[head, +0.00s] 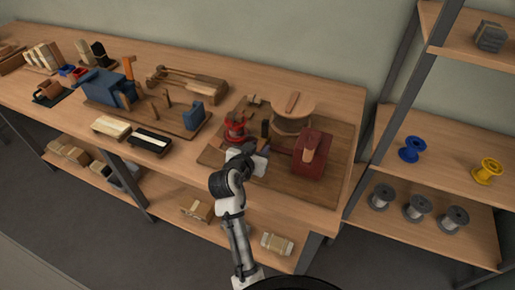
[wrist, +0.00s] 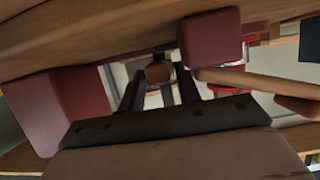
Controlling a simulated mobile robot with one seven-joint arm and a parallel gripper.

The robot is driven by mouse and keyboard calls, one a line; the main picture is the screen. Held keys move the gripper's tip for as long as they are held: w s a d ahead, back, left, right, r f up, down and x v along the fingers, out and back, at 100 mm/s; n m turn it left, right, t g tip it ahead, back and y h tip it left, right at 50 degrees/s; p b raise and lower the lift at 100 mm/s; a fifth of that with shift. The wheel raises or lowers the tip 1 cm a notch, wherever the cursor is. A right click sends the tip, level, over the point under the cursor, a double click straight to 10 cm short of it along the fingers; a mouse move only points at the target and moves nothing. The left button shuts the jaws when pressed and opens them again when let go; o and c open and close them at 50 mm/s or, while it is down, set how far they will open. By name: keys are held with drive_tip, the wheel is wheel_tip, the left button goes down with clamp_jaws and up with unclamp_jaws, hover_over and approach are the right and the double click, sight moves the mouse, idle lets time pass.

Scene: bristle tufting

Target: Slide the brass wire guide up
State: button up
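My gripper (wrist: 160,82) points into the red tufting machine on the right part of the bench. In the head view my gripper (head: 257,160) is small and mostly hidden by my own wrist, beside a pale plate. In the wrist view its two dark fingers stand apart. A small brownish block (wrist: 160,72) shows between the fingertips. It may be the brass wire guide, but I cannot be sure. I cannot tell whether the fingers touch it. No piece in the head view is clearly the wire guide.
A dark red block (head: 312,153) stands right of my gripper, and a round wooden disc (head: 293,109) behind it. A red part (head: 235,128) is at the left. In the wrist view, dark red blocks (wrist: 212,37) and a wooden bar (wrist: 255,85) crowd the fingers. Shelves with spools (head: 412,149) stand right.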

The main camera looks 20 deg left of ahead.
sight(264, 134)
clamp_jaws()
drive_tip(key=shift+r+p, duration=1.2)
drive_tip(key=shift+r, duration=0.55)
drive_tip(key=shift+o, duration=0.4)
unclamp_jaws()
drive_tip(key=shift+o, duration=1)
drive_tip(key=shift+f, duration=0.1)
drive_tip(key=b+v, duration=0.2)
drive_tip(key=v, duration=1.2)
drive_tip(key=shift+b, duration=0.4)
